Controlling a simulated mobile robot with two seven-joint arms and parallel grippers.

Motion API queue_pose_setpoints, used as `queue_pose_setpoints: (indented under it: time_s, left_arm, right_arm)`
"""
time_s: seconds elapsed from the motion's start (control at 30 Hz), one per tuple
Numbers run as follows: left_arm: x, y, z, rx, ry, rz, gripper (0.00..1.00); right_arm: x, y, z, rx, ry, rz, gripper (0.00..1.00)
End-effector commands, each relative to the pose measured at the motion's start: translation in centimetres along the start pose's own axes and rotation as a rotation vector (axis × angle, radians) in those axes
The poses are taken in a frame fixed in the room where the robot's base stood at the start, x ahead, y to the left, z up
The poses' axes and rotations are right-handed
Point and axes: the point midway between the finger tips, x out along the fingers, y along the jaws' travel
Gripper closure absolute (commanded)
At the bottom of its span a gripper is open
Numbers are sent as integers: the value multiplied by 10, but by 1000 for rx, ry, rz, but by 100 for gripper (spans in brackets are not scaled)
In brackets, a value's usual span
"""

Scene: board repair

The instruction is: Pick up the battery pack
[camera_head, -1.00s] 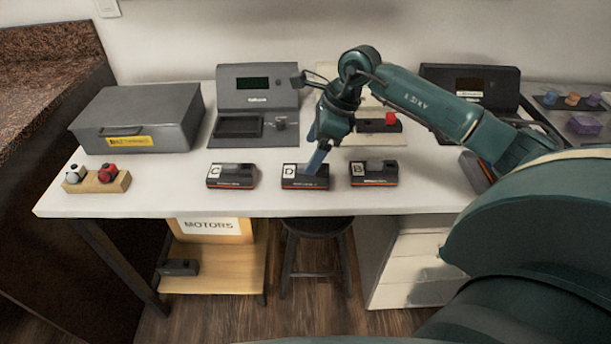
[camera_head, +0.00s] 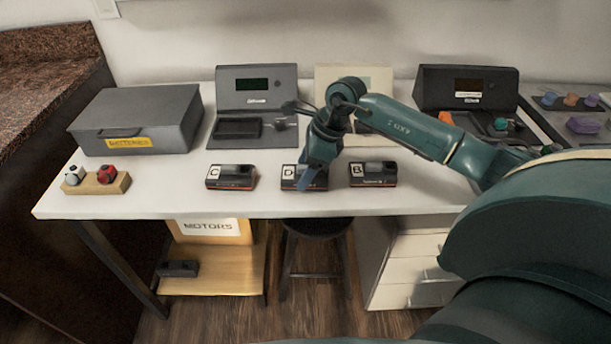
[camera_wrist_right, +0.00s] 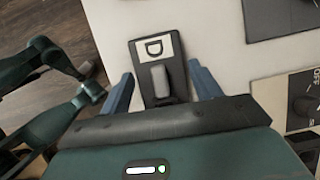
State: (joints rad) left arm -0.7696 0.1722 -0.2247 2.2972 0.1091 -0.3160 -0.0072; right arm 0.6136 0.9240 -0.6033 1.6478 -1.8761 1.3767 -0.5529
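The dark battery pack labelled D (camera_head: 289,173) lies near the front edge of the white table, partly hidden by my right gripper. My right gripper (camera_head: 311,181) is above it, pointing down. In the right wrist view, the D pack (camera_wrist_right: 156,52) shows its white label and raised grey handle. The open fingers of the right gripper (camera_wrist_right: 163,88) stand on either side of the pack, with gaps between. Pack C (camera_head: 231,177) lies to its left and pack B (camera_head: 373,174) to its right. My left gripper is not in view.
A grey box labelled BATTERIES (camera_head: 138,120) stands at the back left. A wooden block with two knobs (camera_head: 97,182) is at the front left. A device with a screen (camera_head: 257,88) stands behind the packs; another (camera_head: 468,90) is at the right.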

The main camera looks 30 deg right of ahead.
Motion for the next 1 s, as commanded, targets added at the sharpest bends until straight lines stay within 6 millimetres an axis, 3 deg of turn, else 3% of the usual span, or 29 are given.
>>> queue_pose_setpoints:
  time_s: [0.37,0.63,1.0]
  left_arm:
    - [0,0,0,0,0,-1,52]
    - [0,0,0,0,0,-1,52]
    - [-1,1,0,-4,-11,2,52]
  right_arm:
    - [0,0,0,0,0,0,67]
    - [-5,-1,2,-1,-3,-3,68]
    - [-66,-1,28,-2,-4,-6,68]
